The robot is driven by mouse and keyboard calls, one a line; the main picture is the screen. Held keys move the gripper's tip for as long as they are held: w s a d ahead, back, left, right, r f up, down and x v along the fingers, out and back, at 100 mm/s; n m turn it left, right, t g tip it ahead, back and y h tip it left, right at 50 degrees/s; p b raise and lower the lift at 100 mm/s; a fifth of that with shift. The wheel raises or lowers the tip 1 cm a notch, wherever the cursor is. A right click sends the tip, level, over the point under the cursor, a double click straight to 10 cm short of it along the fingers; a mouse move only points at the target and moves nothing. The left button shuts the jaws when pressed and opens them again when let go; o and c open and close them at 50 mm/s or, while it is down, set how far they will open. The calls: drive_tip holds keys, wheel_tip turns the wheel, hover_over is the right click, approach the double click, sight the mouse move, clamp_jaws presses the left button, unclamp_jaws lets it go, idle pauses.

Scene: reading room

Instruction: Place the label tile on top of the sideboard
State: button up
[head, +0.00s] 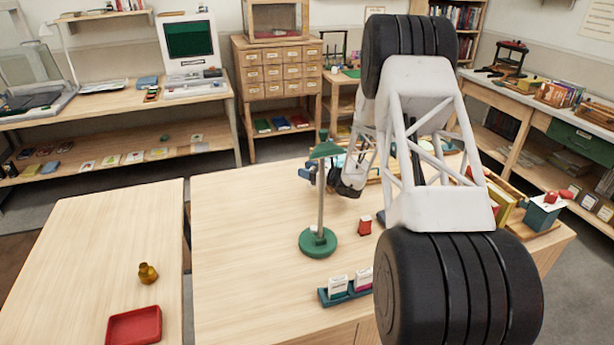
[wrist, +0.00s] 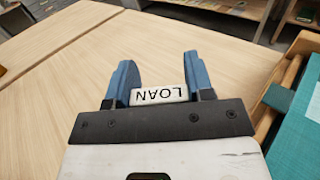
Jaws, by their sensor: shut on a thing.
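The label tile (wrist: 159,96) is a white block with the dark word LOAN, upside down in the wrist view. My gripper (wrist: 160,66) has blue fingers shut on the tile's two ends. In the head view my gripper (head: 308,172) shows only in part, behind the green lamp, and the tile cannot be made out there. A low wooden surface (head: 100,235) stands left of the main table. A wooden drawer cabinet (head: 277,72) stands at the back. I cannot tell for sure which is the sideboard.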

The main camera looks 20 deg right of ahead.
drive_tip(key=shift+f, duration=1.2)
drive_tip(key=shift+f, duration=0.1)
drive_tip(key=o, duration=0.9)
drive_tip(key=shift+o, duration=0.2)
drive_tip(key=shift+d, duration=0.1)
drive_tip(key=shift+v, duration=3.7)
